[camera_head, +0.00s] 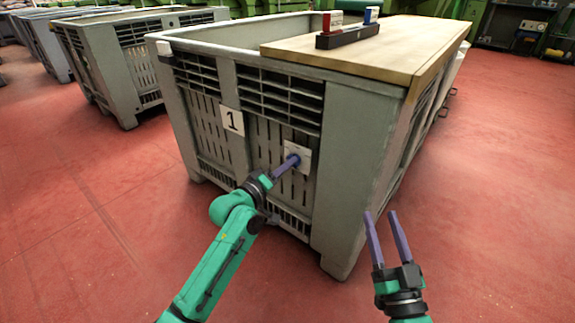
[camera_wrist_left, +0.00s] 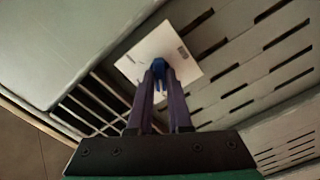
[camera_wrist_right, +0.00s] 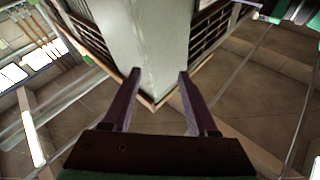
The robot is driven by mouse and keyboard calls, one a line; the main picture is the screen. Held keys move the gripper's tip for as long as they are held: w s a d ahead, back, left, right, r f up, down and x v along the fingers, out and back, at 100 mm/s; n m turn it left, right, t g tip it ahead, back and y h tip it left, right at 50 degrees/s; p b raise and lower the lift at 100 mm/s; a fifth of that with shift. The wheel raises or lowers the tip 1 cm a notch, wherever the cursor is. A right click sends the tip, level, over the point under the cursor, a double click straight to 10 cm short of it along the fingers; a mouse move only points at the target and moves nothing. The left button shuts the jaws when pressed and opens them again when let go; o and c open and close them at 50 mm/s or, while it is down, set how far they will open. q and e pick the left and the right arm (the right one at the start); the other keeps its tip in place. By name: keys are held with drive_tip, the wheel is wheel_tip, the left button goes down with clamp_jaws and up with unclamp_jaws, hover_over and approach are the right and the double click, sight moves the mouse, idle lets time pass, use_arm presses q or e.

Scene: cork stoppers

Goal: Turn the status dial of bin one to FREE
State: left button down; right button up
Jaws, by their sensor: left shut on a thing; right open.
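Bin one (camera_head: 345,150) is a large grey slatted crate with a white "1" plate (camera_head: 231,121) on its front. A white dial plate (camera_head: 304,155) sits on the front, right of the number; it also shows in the left wrist view (camera_wrist_left: 183,42). The blue dial knob (camera_wrist_left: 159,66) is at the plate's middle. My left gripper (camera_head: 293,160) is shut on the knob, with its fingers on both sides of it. The fingers hide part of the knob, and the plate's markings are too small to read. My right gripper (camera_head: 381,214) is open and empty, near the bin's right corner.
A wooden board (camera_head: 400,48) covers part of the bin's top, with a dark holder (camera_head: 347,36) carrying a red-and-white piece (camera_head: 332,20) and a blue-and-white piece (camera_head: 371,14). Another grey bin (camera_head: 105,65) stands behind left. The red floor (camera_head: 500,200) is clear at right.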

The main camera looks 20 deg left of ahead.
drive_tip(key=s+a+f+g+h+p, duration=0.1)
drive_tip(key=s+f+g, duration=0.4)
drive_tip(key=f, duration=0.6)
drive_tip(key=s+a+f+g+h+p, duration=0.15)
drive_tip(key=s+f+g, duration=0.25)
drive_tip(key=s+f, duration=0.6)
use_arm(q)
drive_tip(key=m+p, duration=0.4)
drive_tip(key=m, duration=0.7)
drive_tip(key=shift+p, duration=0.4)
use_arm(e)
drive_tip(key=shift+g+y, duration=0.3)
drive_tip(key=shift+y, duration=0.15)
drive_tip(key=w+r, duration=0.1)
drive_tip(key=w+d+r, duration=0.1)
drive_tip(key=r, duration=0.1)
drive_tip(key=shift+w+r, duration=0.2)
drive_tip(key=shift+r, duration=0.05)
use_arm(q)
drive_tip(key=shift+m, duration=0.3)
use_arm(e)
drive_tip(key=shift+w+r, duration=0.1)
drive_tip(key=shift+r, duration=0.1)
use_arm(q)
drive_tip(key=c, duration=0.8)
unclamp_jaws()
drive_tip(key=shift+c, duration=0.2)
use_arm(e)
drive_tip(key=shift+f, duration=0.2)
